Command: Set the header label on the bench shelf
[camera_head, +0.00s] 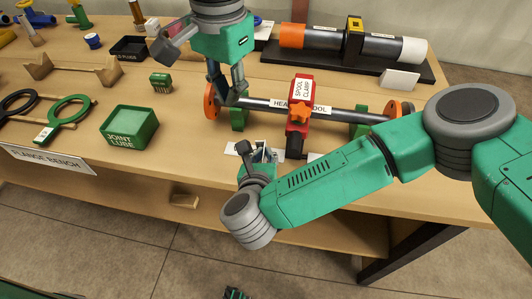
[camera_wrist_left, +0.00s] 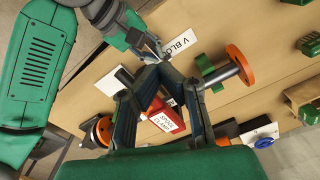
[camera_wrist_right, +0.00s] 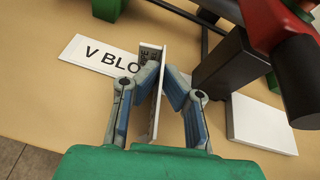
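A thin white plate with partly readable dark text (camera_wrist_right: 153,100) stands edge-on between the fingers of my right gripper (camera_wrist_right: 163,75), which is shut on it. I cannot read whether it is the header label. In the head view, my right gripper (camera_head: 258,155) is at the bench's front edge, before the header spool (camera_head: 262,104). My left gripper (camera_head: 232,98) is over the spool's left part; in the left wrist view its fingertips (camera_wrist_left: 157,70) look closed together, with nothing seen between them. The bench shelf (camera_head: 135,193) runs below the bench top.
A red spool clamp (camera_head: 300,100) sits over the spool. A V BLOCK label (camera_wrist_right: 95,55) and a blank white block (camera_wrist_right: 262,122) lie near my right gripper. A wooden block (camera_head: 185,201) lies on the shelf. A green joint lube box (camera_head: 130,128) stands left.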

